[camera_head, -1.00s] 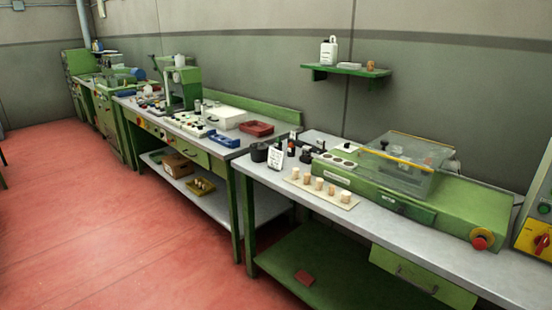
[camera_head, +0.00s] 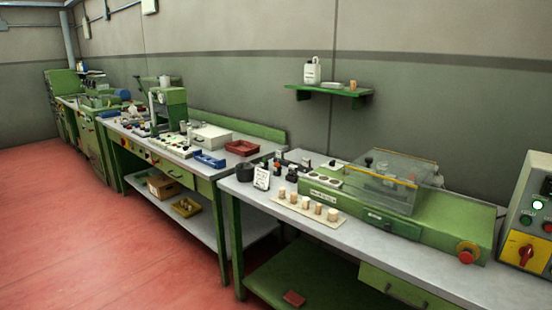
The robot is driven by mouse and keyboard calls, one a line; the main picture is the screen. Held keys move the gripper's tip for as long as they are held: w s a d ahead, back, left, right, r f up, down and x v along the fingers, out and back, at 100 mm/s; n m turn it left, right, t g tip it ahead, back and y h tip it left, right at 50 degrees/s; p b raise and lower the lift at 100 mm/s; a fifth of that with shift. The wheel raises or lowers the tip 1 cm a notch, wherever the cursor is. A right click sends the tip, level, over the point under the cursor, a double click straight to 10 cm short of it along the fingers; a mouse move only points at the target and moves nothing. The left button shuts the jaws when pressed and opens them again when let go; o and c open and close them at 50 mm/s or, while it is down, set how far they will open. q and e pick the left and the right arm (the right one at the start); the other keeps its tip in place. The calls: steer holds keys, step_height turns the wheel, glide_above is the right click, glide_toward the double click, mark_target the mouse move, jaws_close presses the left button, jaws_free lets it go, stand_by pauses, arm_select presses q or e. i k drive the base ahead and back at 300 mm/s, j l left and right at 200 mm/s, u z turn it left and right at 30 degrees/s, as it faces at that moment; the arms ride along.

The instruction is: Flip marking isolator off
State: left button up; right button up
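A control box (camera_head: 532,215) stands at the right edge of the near bench, partly cut off by the picture. Its lower front has a yellow plate with a red rotary isolator switch (camera_head: 526,252). I cannot tell the exact setting of the knob. Neither of my grippers is in view.
The near grey bench (camera_head: 400,262) carries a board with several corks (camera_head: 308,207), a small white sign (camera_head: 262,178) and a dark cup. Another bench with a red tray (camera_head: 242,147) stands further left. Red floor (camera_head: 90,240) is open at the left. A green shelf (camera_head: 328,92) hangs on the wall.

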mark_target(527, 253)
steer(key=z, duration=1.7)
